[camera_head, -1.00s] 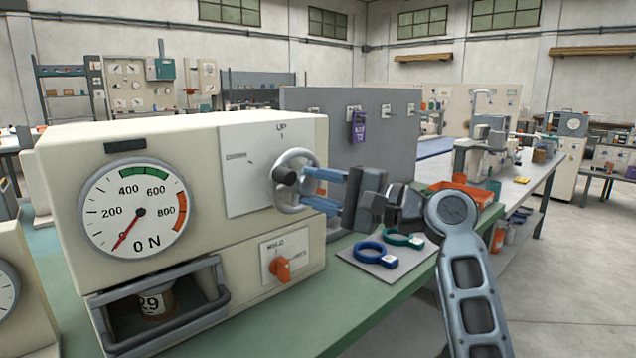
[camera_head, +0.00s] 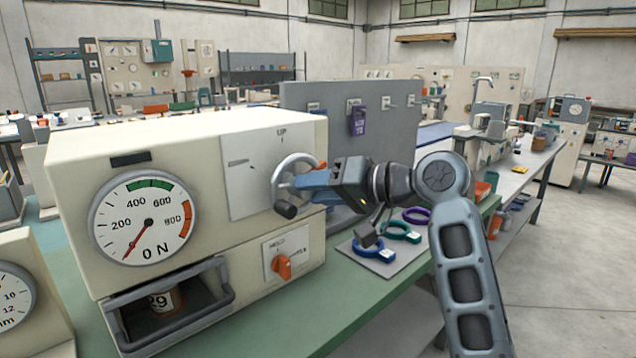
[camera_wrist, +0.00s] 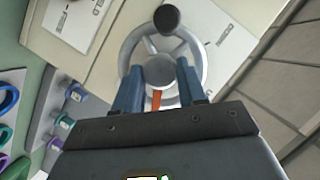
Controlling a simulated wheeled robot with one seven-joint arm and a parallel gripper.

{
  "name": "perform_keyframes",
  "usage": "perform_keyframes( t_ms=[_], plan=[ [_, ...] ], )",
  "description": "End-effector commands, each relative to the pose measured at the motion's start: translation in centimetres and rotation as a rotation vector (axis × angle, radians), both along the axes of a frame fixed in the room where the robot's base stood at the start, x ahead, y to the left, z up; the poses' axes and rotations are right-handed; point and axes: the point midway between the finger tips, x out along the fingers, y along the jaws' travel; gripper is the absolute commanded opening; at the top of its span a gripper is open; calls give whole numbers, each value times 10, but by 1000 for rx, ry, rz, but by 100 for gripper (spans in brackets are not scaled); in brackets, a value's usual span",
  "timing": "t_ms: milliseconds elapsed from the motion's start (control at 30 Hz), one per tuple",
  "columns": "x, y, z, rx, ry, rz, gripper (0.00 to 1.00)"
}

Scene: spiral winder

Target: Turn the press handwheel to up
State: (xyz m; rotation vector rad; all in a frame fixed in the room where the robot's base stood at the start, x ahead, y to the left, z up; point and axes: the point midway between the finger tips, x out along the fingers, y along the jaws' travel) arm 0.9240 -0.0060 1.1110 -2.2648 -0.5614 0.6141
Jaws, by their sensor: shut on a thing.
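The press (camera_head: 190,140) is a cream box on the green bench, with a round dial whose red needle points near 0 N. Its grey handwheel (camera_head: 279,170) sits on the right face, on a white plate (camera_head: 262,146) marked UP at the top. The wheel's dark knob (camera_head: 285,210) is at the lower left of the rim. My gripper (camera_head: 302,185) has blue fingers shut on the wheel, which also shows in the wrist view (camera_wrist: 196,52). There an orange pointer (camera_wrist: 156,99) lies between the fingers, and the knob (camera_wrist: 167,19) is beyond them. The exact grip spot is partly hidden.
An orange selector knob (camera_head: 282,265) sits below the wheel on the press. A grey panel (camera_head: 300,97) with hooks stands behind. An open-fronted chamber is below the dial.

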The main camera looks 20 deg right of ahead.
Motion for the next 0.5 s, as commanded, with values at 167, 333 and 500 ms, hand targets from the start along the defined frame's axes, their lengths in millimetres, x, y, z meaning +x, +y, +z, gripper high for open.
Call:
perform_keyframes(
  t_ms=[167,333,500],
  plan=[
    [-1,2,1,-161,-49,1,10],
    [-1,3,1,-316,-99,2,10],
    [-1,4,1,-468,-148,2,10]
  ],
)
